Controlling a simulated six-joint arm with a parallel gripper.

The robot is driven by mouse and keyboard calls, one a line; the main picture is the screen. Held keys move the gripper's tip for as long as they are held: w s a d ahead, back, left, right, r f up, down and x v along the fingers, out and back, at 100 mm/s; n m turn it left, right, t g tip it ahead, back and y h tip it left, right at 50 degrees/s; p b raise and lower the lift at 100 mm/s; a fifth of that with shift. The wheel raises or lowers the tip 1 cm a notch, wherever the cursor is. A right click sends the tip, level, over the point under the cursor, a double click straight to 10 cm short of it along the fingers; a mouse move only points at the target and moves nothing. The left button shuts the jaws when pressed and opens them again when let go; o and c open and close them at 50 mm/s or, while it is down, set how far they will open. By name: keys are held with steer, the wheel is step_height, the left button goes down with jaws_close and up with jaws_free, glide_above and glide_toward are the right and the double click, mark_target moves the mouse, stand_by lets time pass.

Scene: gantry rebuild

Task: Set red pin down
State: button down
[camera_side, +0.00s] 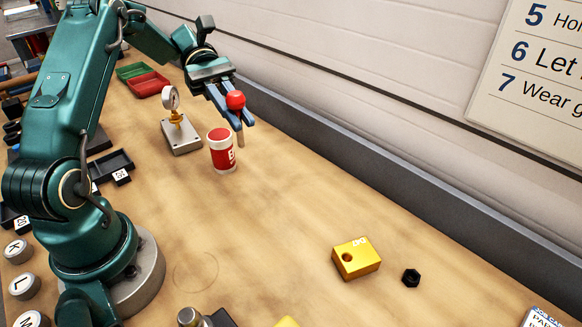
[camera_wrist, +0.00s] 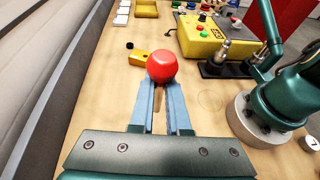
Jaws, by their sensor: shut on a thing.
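The red pin (camera_side: 236,100) has a round red head and a thin light shaft pointing down. My gripper (camera_side: 237,118) is shut on it, and the pin hangs above the table towards the back wall. In the wrist view the red head (camera_wrist: 162,66) sits at the tips of my gripper (camera_wrist: 158,92), with part of the shaft showing between the blue fingers. A yellow block (camera_side: 356,258) with a round hole in its top stands apart on the wooden table, towards the lower right; it also shows in the wrist view (camera_wrist: 138,57).
A red and white can (camera_side: 222,158) stands close by, in front of my gripper. A gauge on a metal block (camera_side: 182,139) is left of it. A black nut (camera_side: 411,277) lies right of the yellow block. The table (camera_side: 290,205) between can and block is clear.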

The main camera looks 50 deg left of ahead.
steer(key=shift+w+f+t, duration=0.1)
steer(key=shift+f+t, duration=0.2)
steer(key=shift+w+d+f, duration=0.45)
steer(key=shift+d+f, duration=1.3)
steer(key=shift+w+d+f, duration=0.45)
steer(key=shift+d+f, duration=1.25)
steer(key=shift+f, duration=0.05)
steer(key=shift+w+d+f, duration=0.45)
steer(key=shift+d+f, duration=1.3)
steer(key=shift+f, duration=0.2)
steer(key=c, duration=0.9)
jaws_free()
steer(key=shift+r, duration=0.1)
